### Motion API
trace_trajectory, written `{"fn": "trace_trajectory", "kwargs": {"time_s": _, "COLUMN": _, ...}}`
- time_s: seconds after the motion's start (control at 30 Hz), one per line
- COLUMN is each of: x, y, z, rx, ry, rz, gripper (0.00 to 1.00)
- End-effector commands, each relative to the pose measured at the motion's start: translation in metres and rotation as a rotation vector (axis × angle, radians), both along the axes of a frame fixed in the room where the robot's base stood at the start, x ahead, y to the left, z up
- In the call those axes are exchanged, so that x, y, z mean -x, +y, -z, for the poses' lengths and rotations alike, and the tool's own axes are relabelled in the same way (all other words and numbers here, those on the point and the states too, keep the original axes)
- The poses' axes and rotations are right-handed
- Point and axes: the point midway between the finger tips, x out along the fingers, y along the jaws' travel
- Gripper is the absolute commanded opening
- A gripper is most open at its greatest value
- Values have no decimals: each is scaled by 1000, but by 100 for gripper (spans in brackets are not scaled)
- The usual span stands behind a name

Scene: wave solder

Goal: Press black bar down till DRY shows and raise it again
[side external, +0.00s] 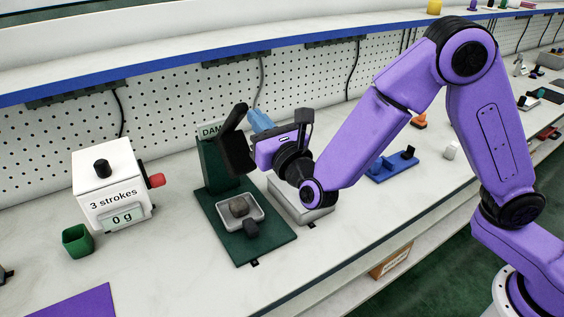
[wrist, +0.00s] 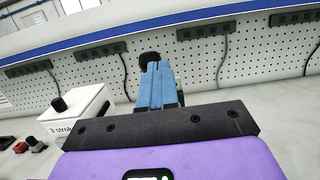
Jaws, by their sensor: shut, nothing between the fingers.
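A dark green press (side external: 216,160) stands on the bench, its sign partly hidden and reading "DAM". Its black bar (side external: 237,150) is raised and tilted above the base. On the green base (side external: 262,240) a pale tray (side external: 222,212) holds a grey-brown lump (side external: 239,207). My gripper (side external: 254,112) has its blue fingers shut and empty, just right of the bar's upper end. In the wrist view the shut fingers (wrist: 153,68) point at a black end (wrist: 149,56), seemingly the bar. I cannot tell whether they touch.
A white box (side external: 108,185) marked "3 strokes" and "0 g" stands left, with a red knob (side external: 156,180). A green cup (side external: 77,240) is beside it. A grey box (side external: 305,208) sits under my wrist, close right of the press. A blue fixture (side external: 390,167) lies further right.

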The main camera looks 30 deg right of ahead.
Motion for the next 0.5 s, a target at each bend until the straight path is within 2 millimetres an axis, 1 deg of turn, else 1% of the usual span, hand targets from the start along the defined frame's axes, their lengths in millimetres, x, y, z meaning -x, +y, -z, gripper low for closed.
{"fn": "trace_trajectory", "kwargs": {"time_s": 0.17, "x": 25, "y": 2, "z": 27, "rx": 15, "ry": 16, "rz": -9, "gripper": 0}}
{"fn": "trace_trajectory", "kwargs": {"time_s": 0.3, "x": 57, "y": 3, "z": 26, "rx": 11, "ry": 15, "rz": -11, "gripper": 0}}
{"fn": "trace_trajectory", "kwargs": {"time_s": 0.5, "x": 95, "y": 3, "z": 26, "rx": 11, "ry": 17, "rz": -11, "gripper": 0}}
